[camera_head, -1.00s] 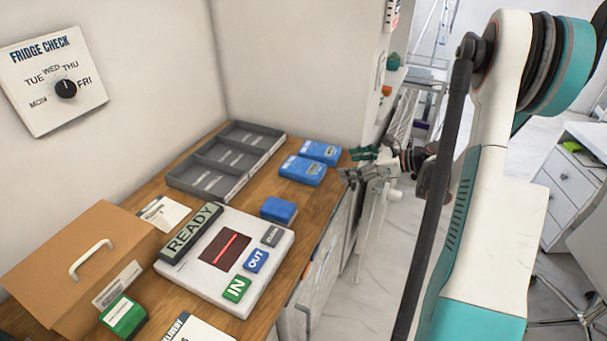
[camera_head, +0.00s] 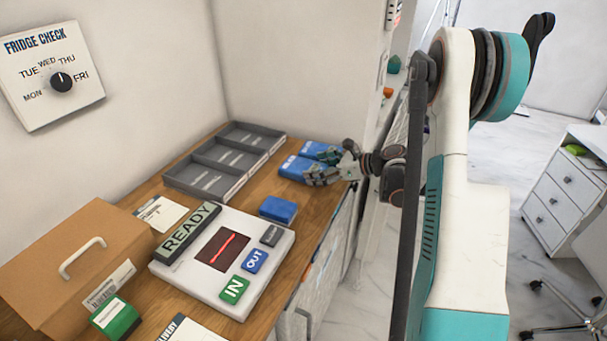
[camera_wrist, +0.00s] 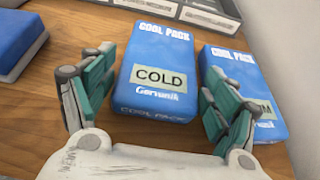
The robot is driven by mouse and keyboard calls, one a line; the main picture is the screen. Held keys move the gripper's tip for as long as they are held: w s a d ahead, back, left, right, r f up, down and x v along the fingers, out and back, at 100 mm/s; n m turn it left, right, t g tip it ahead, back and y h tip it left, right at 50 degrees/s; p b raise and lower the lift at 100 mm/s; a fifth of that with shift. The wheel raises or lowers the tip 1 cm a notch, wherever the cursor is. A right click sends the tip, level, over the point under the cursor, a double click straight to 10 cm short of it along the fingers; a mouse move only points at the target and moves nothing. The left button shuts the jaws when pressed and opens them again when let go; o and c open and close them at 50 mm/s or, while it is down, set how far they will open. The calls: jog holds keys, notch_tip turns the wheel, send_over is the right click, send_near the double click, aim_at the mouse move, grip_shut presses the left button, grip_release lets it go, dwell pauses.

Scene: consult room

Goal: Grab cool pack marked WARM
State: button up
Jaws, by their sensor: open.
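Two blue cool packs lie side by side on the counter. In the wrist view the left one, marked COLD (camera_wrist: 158,70), sits between the spread fingers of my gripper (camera_wrist: 160,82). The right pack (camera_wrist: 240,65) has its label partly hidden behind the right finger; only a final "M" shows. In the head view my gripper (camera_head: 326,166) is open over these packs from the right. The COLD pack (camera_head: 295,167) is the nearer one and the other pack (camera_head: 312,148) lies just behind it. I cannot tell whether the fingers touch either pack.
A grey compartment tray (camera_head: 245,170) stands left of the packs. A separate blue block (camera_head: 277,209) also shows in the wrist view (camera_wrist: 18,40). A white READY panel (camera_head: 262,285), a cardboard box (camera_head: 75,250) and a green block (camera_head: 116,318) are nearer. A wall rises behind the packs.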

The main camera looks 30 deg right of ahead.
jog(key=shift+x, duration=1)
jog(key=shift+s+r, duration=0.1)
jog(key=c, duration=1)
